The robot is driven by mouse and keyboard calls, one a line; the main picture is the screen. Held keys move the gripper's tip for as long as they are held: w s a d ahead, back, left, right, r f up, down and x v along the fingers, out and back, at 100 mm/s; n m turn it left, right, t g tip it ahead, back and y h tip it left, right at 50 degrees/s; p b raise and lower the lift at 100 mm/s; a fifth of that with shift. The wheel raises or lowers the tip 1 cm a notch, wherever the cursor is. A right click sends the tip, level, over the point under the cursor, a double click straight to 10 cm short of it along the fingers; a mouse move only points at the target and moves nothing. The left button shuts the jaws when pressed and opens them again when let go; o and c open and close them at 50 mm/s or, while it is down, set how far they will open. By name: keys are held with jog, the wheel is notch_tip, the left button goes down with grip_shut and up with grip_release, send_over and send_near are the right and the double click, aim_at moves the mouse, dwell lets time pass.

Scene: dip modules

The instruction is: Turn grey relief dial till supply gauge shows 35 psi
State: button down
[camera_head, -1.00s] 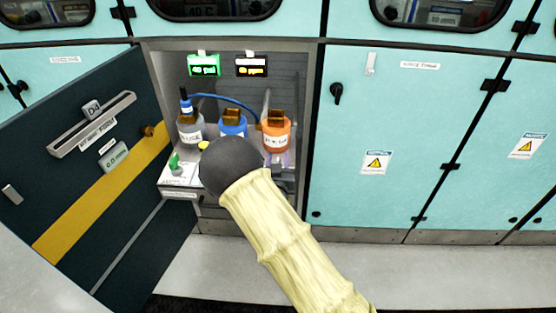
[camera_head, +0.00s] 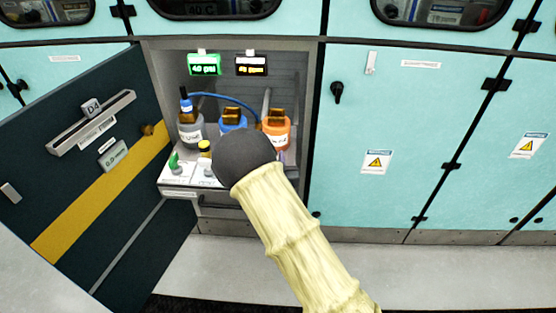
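The green-lit gauge display (camera_head: 204,65) hangs at the upper left inside the open cabinet; its blurred digits look like 40 psi. A dark display with yellow digits (camera_head: 251,66) hangs beside it, apparently in ppm. The white control panel (camera_head: 180,181) at the cabinet's front bears a green handle (camera_head: 174,161) and a yellow knob (camera_head: 204,146). I cannot make out a grey dial; the panel's right part is hidden behind my arm's dark round end. My gripper's fingers are not visible.
Bottles stand behind the panel: a grey one (camera_head: 190,133), a blue one (camera_head: 232,121) and an orange one (camera_head: 276,131), with a blue hose above. The open dark door (camera_head: 90,190) stands to the left. Closed turquoise doors (camera_head: 420,130) are at right.

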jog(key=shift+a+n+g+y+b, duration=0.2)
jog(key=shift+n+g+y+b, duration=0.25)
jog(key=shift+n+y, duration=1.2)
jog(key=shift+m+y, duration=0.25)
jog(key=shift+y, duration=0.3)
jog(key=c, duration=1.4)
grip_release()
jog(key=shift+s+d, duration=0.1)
